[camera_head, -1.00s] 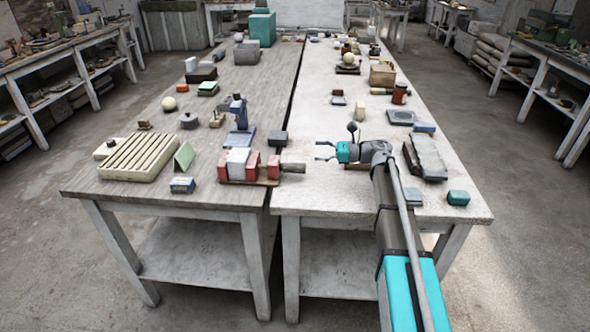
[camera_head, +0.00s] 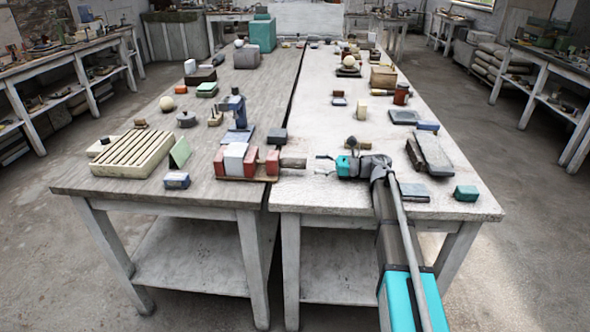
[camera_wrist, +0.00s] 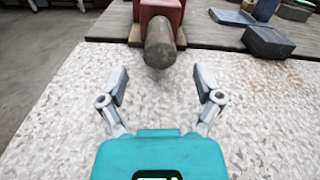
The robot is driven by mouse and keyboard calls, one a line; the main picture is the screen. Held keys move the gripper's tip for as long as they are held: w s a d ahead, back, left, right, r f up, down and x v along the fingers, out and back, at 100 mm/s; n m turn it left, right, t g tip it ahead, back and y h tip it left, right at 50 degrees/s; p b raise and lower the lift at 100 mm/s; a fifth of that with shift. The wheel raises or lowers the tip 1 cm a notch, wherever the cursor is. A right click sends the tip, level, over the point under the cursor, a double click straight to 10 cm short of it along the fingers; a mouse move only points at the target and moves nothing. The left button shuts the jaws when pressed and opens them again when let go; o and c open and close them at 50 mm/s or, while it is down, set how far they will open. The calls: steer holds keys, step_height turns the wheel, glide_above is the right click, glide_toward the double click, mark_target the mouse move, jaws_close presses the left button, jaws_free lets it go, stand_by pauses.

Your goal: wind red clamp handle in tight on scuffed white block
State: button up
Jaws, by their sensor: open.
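The red clamp (camera_head: 272,163) stands on the near end of the left table. The white block (camera_head: 235,158) sits between its red jaws. The clamp's handle, a grey-brown cylinder (camera_head: 293,162), points right, toward my gripper (camera_head: 325,164). In the wrist view the handle (camera_wrist: 160,45) is end-on at the top middle, in front of the red clamp body (camera_wrist: 158,12). My gripper (camera_wrist: 161,92) is open and empty, its two fingers apart, with the handle just beyond them and roughly centred. The block is hidden in the wrist view, and any gap at the jaws is too small to tell.
A dark block (camera_head: 277,135) lies behind the handle; it shows at the upper right of the wrist view (camera_wrist: 267,42). A blue stand (camera_head: 238,112) is behind the clamp, a slatted cream board (camera_head: 133,153) to its left.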

mark_target(279, 162)
steer(key=shift+w+a+f, duration=0.1)
steer(key=shift+a, duration=1.8)
steer(key=shift+w+a, duration=0.1)
steer(key=shift+a, duration=1.75)
steer(key=c, duration=1.2)
steer(key=shift+o, duration=0.2)
steer(key=shift+m, duration=0.7)
steer(key=o, duration=1.2)
steer(key=shift+c, duration=0.2)
steer(key=shift+d, duration=0.15)
